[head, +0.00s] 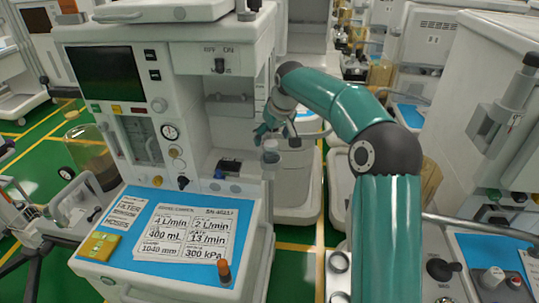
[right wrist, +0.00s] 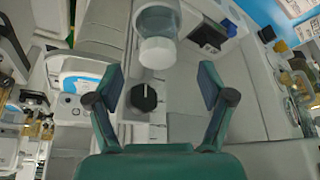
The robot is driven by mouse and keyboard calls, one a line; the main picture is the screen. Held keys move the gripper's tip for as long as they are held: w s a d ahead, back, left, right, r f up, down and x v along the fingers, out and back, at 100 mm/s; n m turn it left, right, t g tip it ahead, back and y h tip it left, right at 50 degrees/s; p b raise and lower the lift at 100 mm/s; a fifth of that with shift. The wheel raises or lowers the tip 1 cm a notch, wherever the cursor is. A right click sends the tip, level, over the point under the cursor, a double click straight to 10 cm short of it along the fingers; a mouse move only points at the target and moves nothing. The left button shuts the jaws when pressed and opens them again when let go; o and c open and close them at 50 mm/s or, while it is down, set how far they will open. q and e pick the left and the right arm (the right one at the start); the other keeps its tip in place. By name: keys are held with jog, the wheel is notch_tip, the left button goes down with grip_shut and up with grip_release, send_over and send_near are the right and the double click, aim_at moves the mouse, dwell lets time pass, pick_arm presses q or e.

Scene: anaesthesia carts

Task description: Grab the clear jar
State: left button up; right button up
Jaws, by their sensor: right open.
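A clear jar (right wrist: 157,38) with a whitish round end shows in the right wrist view, at the top middle. It also shows small in the head view (head: 270,153), at the right side of the near cart, close by my right gripper. My right gripper (head: 277,138) is open and empty beside the cart. In the right wrist view its two teal fingers (right wrist: 160,84) are spread wide, and the jar lies ahead of the gap between them, not between the fingertips. My left gripper is in neither view.
The near anaesthesia cart (head: 225,130) stands left of my right arm. Its blue top holds a printed card (head: 185,232), a yellow device (head: 98,246) and an orange-capped item (head: 224,270). A black knob (right wrist: 144,97) shows behind the finger gap. Another cart (head: 470,110) stands at right.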

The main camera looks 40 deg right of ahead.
aim_at(271, 143)
jog(key=shift+w+d+f, duration=0.1)
jog(key=shift+w+f, duration=0.15)
jog(key=shift+f, duration=0.4)
jog(key=shift+w+d+f+p, duration=0.15)
jog(key=shift+f+p, duration=0.2)
jog(key=shift+f, duration=0.25)
jog(key=shift+p+x, duration=0.5)
jog(key=shift+x, duration=1.45)
jog(key=shift+c, duration=0.3)
jog(key=c, duration=1.3)
jog(key=shift+r, duration=0.15)
